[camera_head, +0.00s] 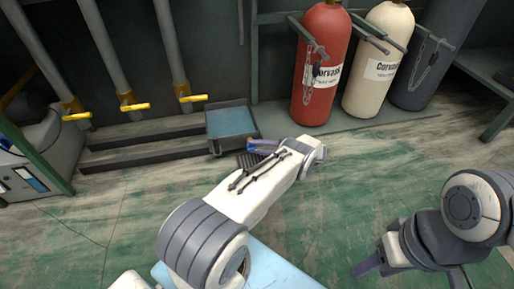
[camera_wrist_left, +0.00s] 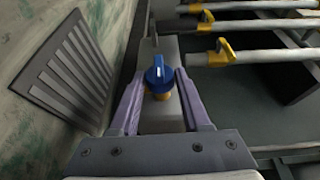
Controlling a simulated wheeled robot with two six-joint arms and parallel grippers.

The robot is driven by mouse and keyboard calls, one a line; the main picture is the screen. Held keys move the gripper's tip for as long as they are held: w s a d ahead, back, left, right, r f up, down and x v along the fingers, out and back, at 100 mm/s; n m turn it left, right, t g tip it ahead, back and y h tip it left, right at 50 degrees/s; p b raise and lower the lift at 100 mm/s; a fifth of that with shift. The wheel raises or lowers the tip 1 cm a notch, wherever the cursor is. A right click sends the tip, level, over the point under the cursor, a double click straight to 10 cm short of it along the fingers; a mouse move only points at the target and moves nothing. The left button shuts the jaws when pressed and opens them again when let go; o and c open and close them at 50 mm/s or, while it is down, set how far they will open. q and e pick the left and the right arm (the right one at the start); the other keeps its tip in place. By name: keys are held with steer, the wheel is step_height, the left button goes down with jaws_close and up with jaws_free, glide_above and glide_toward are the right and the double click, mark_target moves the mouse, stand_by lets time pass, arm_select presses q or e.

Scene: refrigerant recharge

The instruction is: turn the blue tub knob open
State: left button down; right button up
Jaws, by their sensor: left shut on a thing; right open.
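The blue knob (camera_wrist_left: 158,73) sits on a yellow stem in the left wrist view, with its white mark pointing away from the camera. My left gripper (camera_wrist_left: 159,84) has its two purple fingers on either side of the knob and is shut on it. In the head view my left gripper (camera_head: 265,147) is beside the tub (camera_head: 229,140) with blue water, and my own arm partly covers it. The knob cannot be made out there. My right gripper (camera_head: 410,274) is open and empty at the lower right, over the floor.
Yellow-handled pipe valves (camera_head: 135,107) line the back left above a step (camera_head: 140,157). A red cylinder (camera_head: 320,70), a cream cylinder (camera_head: 378,65) and a dark grey cylinder (camera_head: 432,60) stand chained at the back right. A floor grate (camera_wrist_left: 70,72) lies left of the knob.

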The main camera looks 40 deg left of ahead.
arm_select(q)
steer(key=shift+w+a, duration=0.1)
steer(key=shift+a, duration=0.05)
stand_by(0.5)
steer(key=shift+c, duration=1.8)
jaws_free()
steer(key=shift+d, duration=0.2)
